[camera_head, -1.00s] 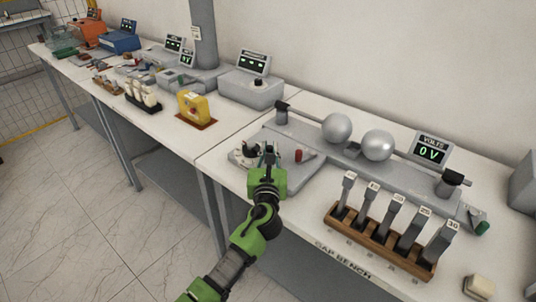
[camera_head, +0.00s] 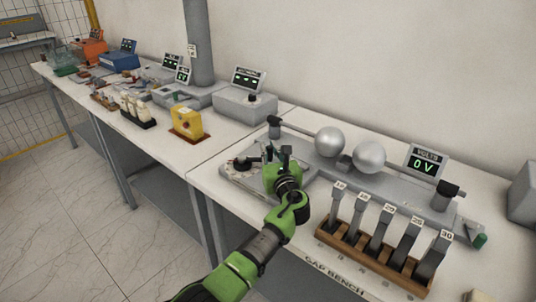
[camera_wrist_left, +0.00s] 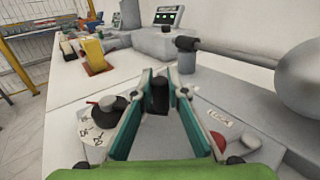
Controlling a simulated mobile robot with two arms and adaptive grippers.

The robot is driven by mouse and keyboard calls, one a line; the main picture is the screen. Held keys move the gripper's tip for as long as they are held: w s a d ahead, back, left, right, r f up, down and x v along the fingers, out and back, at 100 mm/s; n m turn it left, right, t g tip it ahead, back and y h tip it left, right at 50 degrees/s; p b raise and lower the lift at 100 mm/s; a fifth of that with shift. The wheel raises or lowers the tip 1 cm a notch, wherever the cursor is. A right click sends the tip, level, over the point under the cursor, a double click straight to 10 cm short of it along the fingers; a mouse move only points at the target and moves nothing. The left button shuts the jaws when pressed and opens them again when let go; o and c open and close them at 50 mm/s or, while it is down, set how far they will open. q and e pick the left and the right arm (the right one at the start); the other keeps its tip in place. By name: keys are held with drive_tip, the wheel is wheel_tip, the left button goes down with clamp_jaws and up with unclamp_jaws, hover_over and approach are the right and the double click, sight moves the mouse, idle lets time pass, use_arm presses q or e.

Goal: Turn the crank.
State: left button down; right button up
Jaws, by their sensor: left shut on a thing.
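The grey control panel (camera_head: 236,178) lies on the near left part of the bench. My left gripper (camera_head: 277,152) is over this panel in the head view. In the left wrist view its two teal fingers (camera_wrist_left: 164,82) are closed in on a dark upright cylinder (camera_wrist_left: 159,97), which looks like the crank's handle. The crank's arm and pivot are hidden by the fingers. A black knob (camera_wrist_left: 116,104) on a marked dial stands left of the fingers. My right gripper is not in view.
Two metal spheres (camera_head: 330,141) stand behind the panel, near a display (camera_head: 426,164) reading 0 V. A wooden rack (camera_head: 372,255) of several numbered grey pieces is right of my arm. A yellow device (camera_head: 187,121) sits on the bench to the left.

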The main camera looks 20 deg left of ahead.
use_arm(q)
drive_tip(key=shift+x, duration=0.85)
drive_tip(key=shift+w, duration=0.15)
drive_tip(key=c, duration=2)
unclamp_jaws()
drive_tip(key=v, duration=1.2)
drive_tip(key=shift+d, duration=0.1)
